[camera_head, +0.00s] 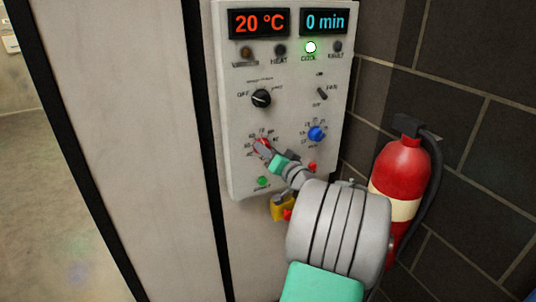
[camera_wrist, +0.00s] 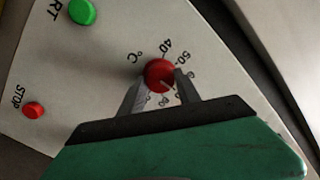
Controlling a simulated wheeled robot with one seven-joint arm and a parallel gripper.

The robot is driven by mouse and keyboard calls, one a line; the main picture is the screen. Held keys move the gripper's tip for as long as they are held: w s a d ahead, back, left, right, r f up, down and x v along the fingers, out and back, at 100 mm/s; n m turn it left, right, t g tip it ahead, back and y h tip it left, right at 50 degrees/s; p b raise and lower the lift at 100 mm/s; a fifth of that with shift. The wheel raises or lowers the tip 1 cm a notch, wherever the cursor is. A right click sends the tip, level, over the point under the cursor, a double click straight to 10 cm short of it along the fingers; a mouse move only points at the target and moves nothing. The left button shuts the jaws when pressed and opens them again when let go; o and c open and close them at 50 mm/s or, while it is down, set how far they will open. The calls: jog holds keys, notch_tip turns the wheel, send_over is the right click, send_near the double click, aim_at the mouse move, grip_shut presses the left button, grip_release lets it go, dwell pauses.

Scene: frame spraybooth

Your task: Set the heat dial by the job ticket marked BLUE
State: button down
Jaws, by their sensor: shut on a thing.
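The heat dial is a red knob (camera_wrist: 159,75) marked °C, with numbers such as 40 and 50 around it. My gripper (camera_wrist: 160,84) is shut on it, one finger on each side; a light pointer line shows on the knob's lower part, but the number it faces is unclear. In the head view the red dial (camera_head: 262,147) is partly covered by my gripper (camera_head: 266,153). The control panel (camera_head: 235,100) shows 20 °C on its red display (camera_head: 259,23) and 0 min on its blue display (camera_head: 325,21). No job ticket is in view.
A blue dial (camera_head: 316,133) sits right of the red one. Green start button (camera_wrist: 82,12) and red stop button (camera_wrist: 33,110) are close by. A fire extinguisher (camera_head: 402,165) hangs at right.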

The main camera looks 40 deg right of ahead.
jog(key=n+b, duration=0.7)
jog(key=b, duration=0.5)
jog(key=n+g+h+b, duration=0.1)
jog(key=n+b, duration=0.6)
jog(key=b, duration=0.6)
jog(key=shift+a, duration=0.2)
jog(key=c, duration=0.9)
grip_release()
jog(key=shift+r, duration=0.1)
jog(key=shift+o, duration=0.2)
